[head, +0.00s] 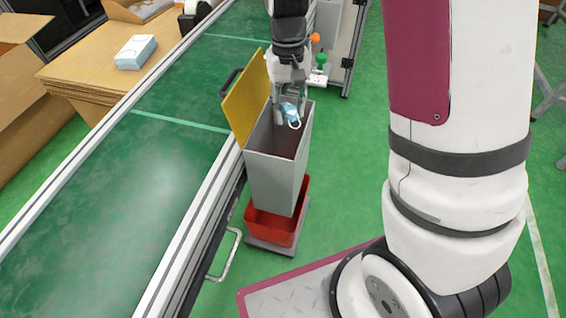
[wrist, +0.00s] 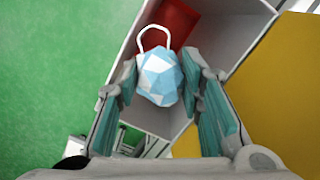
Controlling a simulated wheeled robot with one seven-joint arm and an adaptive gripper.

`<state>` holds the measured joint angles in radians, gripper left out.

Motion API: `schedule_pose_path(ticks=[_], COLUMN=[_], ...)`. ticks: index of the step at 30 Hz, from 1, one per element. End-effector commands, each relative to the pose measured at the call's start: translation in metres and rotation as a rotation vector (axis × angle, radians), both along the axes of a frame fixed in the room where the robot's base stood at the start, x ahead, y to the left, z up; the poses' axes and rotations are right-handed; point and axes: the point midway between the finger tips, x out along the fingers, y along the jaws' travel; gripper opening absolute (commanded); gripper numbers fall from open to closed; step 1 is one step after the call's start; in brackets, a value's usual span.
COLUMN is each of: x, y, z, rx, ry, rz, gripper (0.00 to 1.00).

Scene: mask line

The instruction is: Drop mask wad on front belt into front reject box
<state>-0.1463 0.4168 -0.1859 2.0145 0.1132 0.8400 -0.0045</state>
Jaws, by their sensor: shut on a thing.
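The mask wad (wrist: 160,76) is a crumpled light-blue and white lump with a white ear loop. It also shows in the head view (head: 290,109). My gripper (wrist: 163,84) is shut on it, with a finger on each side; in the head view my gripper (head: 288,108) is above the open top of the reject box. The front reject box (head: 275,175) is a tall grey bin with a yellow panel (head: 247,98) on its left side. The wrist view looks down into the box, and something red (wrist: 172,25) shows inside. The front belt (head: 110,205) is green and runs along the left.
A red tray (head: 272,224) surrounds the foot of the box. A metal handle (head: 229,255) sticks out from the belt's side. A mask pack (head: 136,52) lies on stacked cardboard (head: 85,78) beyond the belt.

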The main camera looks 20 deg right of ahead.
Motion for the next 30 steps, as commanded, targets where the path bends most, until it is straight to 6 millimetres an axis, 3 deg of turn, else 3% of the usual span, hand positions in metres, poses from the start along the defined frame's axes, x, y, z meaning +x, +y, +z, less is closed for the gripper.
schedule_pose_path(ticks=[1,6,15,18,19,30], x=[0.000,0.000,0.000,0.000,0.000,0.001], y=[0.000,0.000,0.000,0.000,0.000,0.000], z=[-0.010,-0.021,-0.022,-0.022,-0.022,-0.018], rx=[0.000,0.000,0.000,0.000,0.000,0.000], ry=[0.001,0.001,0.001,0.001,0.001,-0.001], rz=[0.000,0.000,0.000,0.000,0.000,0.000], gripper=[0.27,0.27,0.27,0.55,0.58,0.58])
